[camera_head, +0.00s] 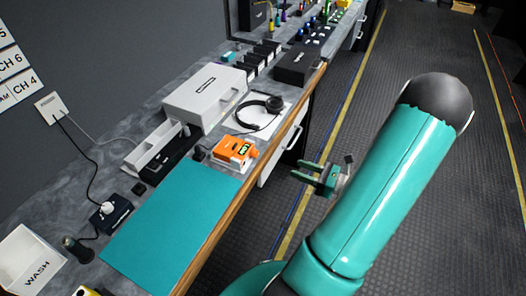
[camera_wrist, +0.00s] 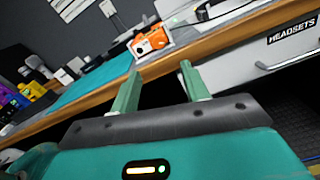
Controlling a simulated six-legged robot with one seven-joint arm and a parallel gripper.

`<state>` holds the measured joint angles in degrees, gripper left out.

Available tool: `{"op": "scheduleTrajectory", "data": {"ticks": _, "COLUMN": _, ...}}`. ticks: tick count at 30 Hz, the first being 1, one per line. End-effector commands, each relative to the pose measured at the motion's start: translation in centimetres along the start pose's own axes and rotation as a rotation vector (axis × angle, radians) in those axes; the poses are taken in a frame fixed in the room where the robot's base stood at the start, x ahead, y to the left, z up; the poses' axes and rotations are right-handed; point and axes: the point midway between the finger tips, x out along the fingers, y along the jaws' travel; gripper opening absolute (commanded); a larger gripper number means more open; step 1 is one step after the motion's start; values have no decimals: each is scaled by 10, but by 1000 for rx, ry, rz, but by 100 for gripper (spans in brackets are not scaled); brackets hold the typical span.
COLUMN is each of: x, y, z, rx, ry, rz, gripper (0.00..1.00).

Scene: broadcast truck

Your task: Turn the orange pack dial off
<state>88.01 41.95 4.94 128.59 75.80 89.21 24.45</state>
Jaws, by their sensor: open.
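The orange pack (camera_head: 233,151) lies on the bench just beyond the teal mat, near the wooden front edge. It has a small green-lit display and an orange knob-like part on its right side. In the wrist view the orange pack (camera_wrist: 151,42) is ahead of my fingers, with a round dial on its near face; the dial's setting is too small to read. My gripper (camera_head: 304,171) is open and empty, off the bench front to the right of the pack. Its two green fingers (camera_wrist: 158,82) point toward the bench edge, apart from the pack.
The teal mat (camera_head: 170,225) is bare. Headphones (camera_head: 262,113) lie on a white sheet behind the pack, next to a grey case (camera_head: 204,96). A drawer labelled HEADSETS (camera_wrist: 285,50) is below the bench edge. The aisle floor (camera_head: 405,60) is open.

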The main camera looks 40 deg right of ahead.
Motion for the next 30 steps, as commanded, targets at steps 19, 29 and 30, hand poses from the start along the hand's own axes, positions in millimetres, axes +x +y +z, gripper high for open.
{"op": "scheduleTrajectory", "data": {"ticks": 19, "x": 104, "y": 1, "z": 0, "rx": 0, "ry": 2, "rz": 6, "gripper": 46}}
{"op": "scheduleTrajectory", "data": {"ticks": 29, "x": 135, "y": 0, "z": 0, "rx": 0, "ry": 2, "rz": 2, "gripper": 46}}
{"op": "scheduleTrajectory", "data": {"ticks": 30, "x": 136, "y": 0, "z": 0, "rx": 0, "ry": 2, "rz": 2, "gripper": 46}}
